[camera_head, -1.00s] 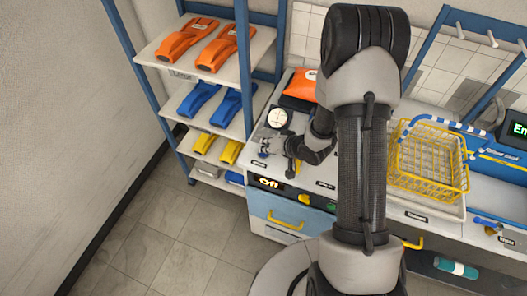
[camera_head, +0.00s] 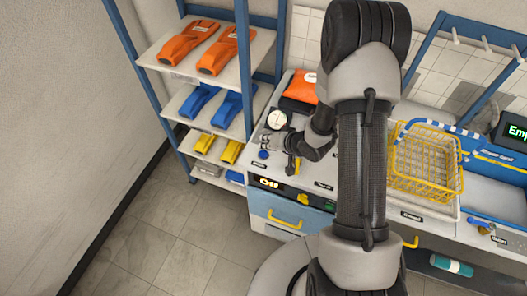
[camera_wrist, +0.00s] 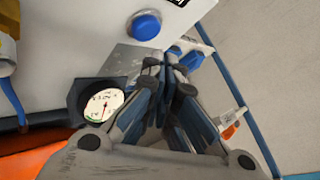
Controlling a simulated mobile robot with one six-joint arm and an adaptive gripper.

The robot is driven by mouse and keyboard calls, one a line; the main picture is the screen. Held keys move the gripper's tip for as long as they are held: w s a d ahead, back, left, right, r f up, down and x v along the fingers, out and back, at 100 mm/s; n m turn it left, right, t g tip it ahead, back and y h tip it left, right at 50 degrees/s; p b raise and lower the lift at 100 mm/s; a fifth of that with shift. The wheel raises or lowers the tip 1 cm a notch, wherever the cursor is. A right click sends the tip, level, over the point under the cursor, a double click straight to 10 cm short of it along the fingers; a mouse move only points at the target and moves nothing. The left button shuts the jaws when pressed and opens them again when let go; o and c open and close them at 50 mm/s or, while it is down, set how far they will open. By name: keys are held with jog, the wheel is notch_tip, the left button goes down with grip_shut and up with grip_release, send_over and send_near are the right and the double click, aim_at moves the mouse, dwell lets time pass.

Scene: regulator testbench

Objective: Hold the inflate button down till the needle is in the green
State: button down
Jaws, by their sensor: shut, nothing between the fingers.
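A round blue button (camera_head: 263,154) sits on the grey bench panel at its front left corner; its label is too small to read. It also shows in the wrist view (camera_wrist: 146,25). A round white-faced gauge (camera_head: 277,119) stands behind it, and it shows in the wrist view (camera_wrist: 103,104) with a thin needle and reddish marks. My gripper (camera_head: 268,142) is shut and empty between gauge and button. In the wrist view its fingertips (camera_wrist: 166,72) are apart from the button, which lies beyond them to the upper left.
An orange bag (camera_head: 301,87) lies behind the gauge. A yellow-handled part (camera_head: 292,164) stands right of the button. A shelf rack (camera_head: 200,138) with several coloured items stands close on the left. A yellow wire basket (camera_head: 425,165) is on the right.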

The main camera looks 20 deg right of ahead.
jog(key=shift+r+p, duration=1.6)
jog(key=shift+r, duration=0.45)
notch_tip(320, 180, up, 10)
jog(key=n+h+b, duration=0.1)
jog(key=h+b, duration=0.1)
jog(key=h, duration=0.2)
send_over(266, 152)
jog(key=d, duration=0.5)
jog(key=s+d+r+h+b, duration=0.1)
jog(key=s+r+h, duration=0.1)
jog(key=s+r, duration=0.5)
jog(key=s+a+r+g, duration=0.1)
jog(key=s+a+r, duration=0.1)
jog(key=s, duration=0.5)
jog(key=s+a+r+n+g+y+b, duration=0.1)
jog(key=s+a+r, duration=0.1)
jog(key=s, duration=0.5)
jog(key=s+a+r+n+g+b, duration=0.1)
jog(key=s+a+r, duration=0.2)
jog(key=s, duration=0.4)
jog(key=shift+r, duration=0.6)
